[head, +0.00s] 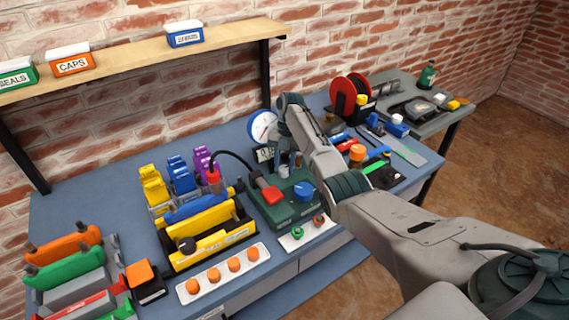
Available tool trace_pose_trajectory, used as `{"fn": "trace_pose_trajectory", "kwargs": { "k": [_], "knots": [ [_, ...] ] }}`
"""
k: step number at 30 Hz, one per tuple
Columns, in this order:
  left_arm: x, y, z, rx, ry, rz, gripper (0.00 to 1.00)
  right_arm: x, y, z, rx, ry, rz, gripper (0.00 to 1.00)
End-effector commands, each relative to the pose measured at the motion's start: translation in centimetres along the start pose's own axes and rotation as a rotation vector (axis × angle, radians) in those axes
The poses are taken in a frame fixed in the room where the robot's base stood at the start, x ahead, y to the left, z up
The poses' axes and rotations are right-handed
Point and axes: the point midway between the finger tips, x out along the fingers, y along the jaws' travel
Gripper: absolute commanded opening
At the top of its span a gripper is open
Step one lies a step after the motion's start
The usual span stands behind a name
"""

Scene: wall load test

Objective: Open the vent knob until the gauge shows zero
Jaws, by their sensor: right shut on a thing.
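A green pump unit (277,214) stands on the blue workbench, with a red-handled lever (268,190) and a blue knob (304,191) on it. The round white gauge (262,127) with a blue rim stands behind it; its needle is too small to read. My right arm reaches in from the lower right and bends down over the unit. My right gripper (291,165) is at the back of the unit, shut on what appears to be the vent knob, which is mostly hidden by the fingers and wrist. My left gripper is not in view.
A black hose (232,155) arches to a yellow clamp fixture (208,232) at left. A white tray of orange caps (224,272) lies in front. Colored clamps, a red reel (345,95) and tools crowd the bench. A wooden shelf (140,59) hangs above at left.

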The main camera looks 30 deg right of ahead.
Motion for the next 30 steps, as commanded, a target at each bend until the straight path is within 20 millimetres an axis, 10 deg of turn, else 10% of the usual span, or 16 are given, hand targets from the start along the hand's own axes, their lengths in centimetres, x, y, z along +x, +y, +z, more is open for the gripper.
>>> {"fn": "trace_pose_trajectory", "kwargs": {
  "k": [17,18,20,30],
  "knots": [
    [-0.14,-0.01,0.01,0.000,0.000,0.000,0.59,-0.22,0.08,0.05,-0.028,-0.005,-0.009,0.09],
    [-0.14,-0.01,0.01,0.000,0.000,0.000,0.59,-0.22,0.08,0.05,-0.028,-0.005,-0.009,0.40],
    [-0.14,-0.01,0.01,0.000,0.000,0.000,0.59,-0.20,0.07,0.05,-0.027,-0.005,-0.009,0.52],
    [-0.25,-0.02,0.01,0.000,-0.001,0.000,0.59,-0.40,0.06,0.00,-0.027,-0.002,-0.010,0.54]
  ]
}}
